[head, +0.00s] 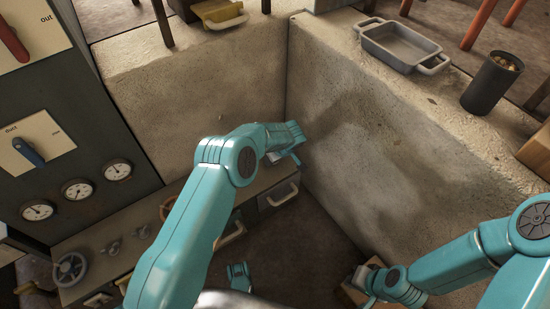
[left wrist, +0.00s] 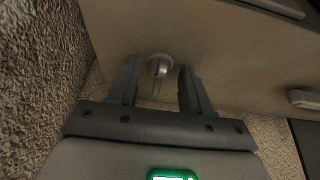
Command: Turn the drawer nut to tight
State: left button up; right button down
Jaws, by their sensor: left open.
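In the left wrist view, a round grey metal nut (left wrist: 159,66) with a short bar pointing down sits on a beige drawer front (left wrist: 115,30). My left gripper (left wrist: 158,80) is open, with one dark finger on each side of the nut; I cannot tell whether either touches it. In the head view my left gripper (head: 292,148) is near the corner of the concrete walls, above the drawer unit; the nut is not distinguishable there. My right gripper (head: 367,282) is low at the bottom right, small and partly hidden by its own arm.
A drawer with a pale handle (head: 232,235) and another handle (head: 279,195) show below my left arm. A grey panel with gauges (head: 77,189) and a blue lever (head: 28,152) stands left. A tray (head: 400,46) and dark cup (head: 491,83) rest on the right wall's ledge.

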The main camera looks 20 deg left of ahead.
pick_arm(q)
grip_shut()
